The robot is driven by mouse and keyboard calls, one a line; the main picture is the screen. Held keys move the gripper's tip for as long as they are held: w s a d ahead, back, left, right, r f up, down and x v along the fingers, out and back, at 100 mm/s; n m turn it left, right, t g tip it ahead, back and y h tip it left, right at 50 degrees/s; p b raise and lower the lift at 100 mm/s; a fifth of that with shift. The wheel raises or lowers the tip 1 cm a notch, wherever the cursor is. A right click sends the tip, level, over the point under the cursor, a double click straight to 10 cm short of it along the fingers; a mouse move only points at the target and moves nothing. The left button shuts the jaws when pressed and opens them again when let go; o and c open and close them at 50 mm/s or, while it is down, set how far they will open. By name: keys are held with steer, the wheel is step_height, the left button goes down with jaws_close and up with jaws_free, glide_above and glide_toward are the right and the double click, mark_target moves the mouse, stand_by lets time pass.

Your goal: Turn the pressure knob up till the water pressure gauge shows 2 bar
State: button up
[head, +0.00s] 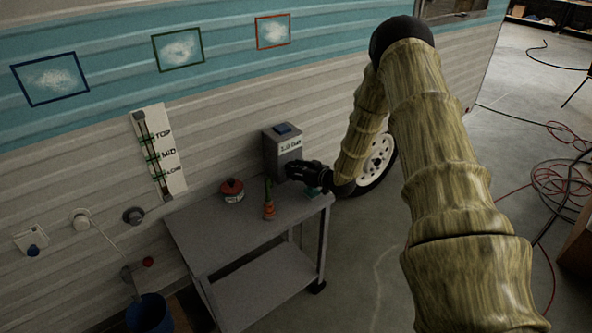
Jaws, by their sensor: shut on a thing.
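A grey box (282,155) with a blue part on top stands at the back of the grey cart, against the camper wall. A small pale display (291,145) on its front carries dark characters, too small to read surely; I take it as the water pressure gauge. My black gripper (287,174) is at the lower front of this box, reaching in from the right. It is shut, seemingly on the pressure knob, which is hidden behind the fingers. The knob's turn angle does not show.
The grey cart (215,228) also holds a red-and-white pot (232,191), an orange bottle (269,210) and a small teal item (314,191). A slider panel (158,150) hangs on the wall. A blue bucket (150,314) stands at lower left. Cables lie on the right floor.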

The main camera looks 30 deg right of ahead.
steer(key=shift+d+m+y, duration=0.15)
steer(key=shift+m+y, duration=0.65)
steer(key=shift+m, duration=0.8)
steer(key=o, duration=1)
steer(key=shift+d, duration=0.1)
steer(key=v, duration=1.2)
steer(key=shift+f, duration=0.25)
